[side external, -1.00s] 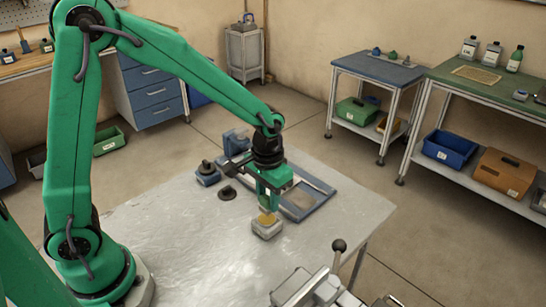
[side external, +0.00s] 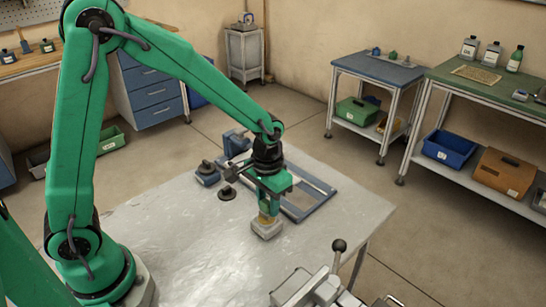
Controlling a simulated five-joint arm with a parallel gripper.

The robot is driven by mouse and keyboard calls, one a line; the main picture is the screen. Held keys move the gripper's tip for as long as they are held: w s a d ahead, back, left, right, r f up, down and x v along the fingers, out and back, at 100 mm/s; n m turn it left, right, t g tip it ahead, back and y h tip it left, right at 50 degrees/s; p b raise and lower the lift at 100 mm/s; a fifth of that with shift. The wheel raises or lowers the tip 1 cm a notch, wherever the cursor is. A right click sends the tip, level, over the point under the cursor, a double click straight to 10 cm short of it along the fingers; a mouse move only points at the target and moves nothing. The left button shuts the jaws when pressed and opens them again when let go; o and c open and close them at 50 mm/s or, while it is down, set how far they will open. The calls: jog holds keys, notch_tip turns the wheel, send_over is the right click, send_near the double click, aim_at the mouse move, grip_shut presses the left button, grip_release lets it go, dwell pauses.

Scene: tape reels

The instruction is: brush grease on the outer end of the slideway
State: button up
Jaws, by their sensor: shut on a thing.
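My gripper (side external: 267,211) points straight down over the table. It is shut on a small yellow-brown piece, mostly hidden between the fingers; I take it for the brush. Directly below is a small pale grey block or pot (side external: 266,230) on the table, touching or nearly touching the held piece. I cannot tell whether the piece is inside it or on top. Behind my gripper lies a blue-grey rail frame (side external: 318,196), partly hidden by the gripper. At the bottom edge is a grey metal fixture (side external: 300,288) with a black-knobbed lever, cut off. Which one is the slideway is unclear.
The pale metal table (side external: 170,235) is clear to the left and front. A blue block with a dark knob (side external: 207,173), a dark round piece (side external: 228,193) and a blue bracket (side external: 236,142) stand left of and behind my gripper. Shelves stand farther off.

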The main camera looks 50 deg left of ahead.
aim_at(268, 201)
jog(key=shift+f, duration=0.6)
dwell(2.0)
jog(key=shift+r, duration=0.15)
jog(key=shift+r, duration=3.45)
jog(key=w+a+r, duration=0.3)
jog(key=a+r, duration=0.3)
jog(key=a, duration=0.1)
jog(key=shift+a+r, duration=0.35)
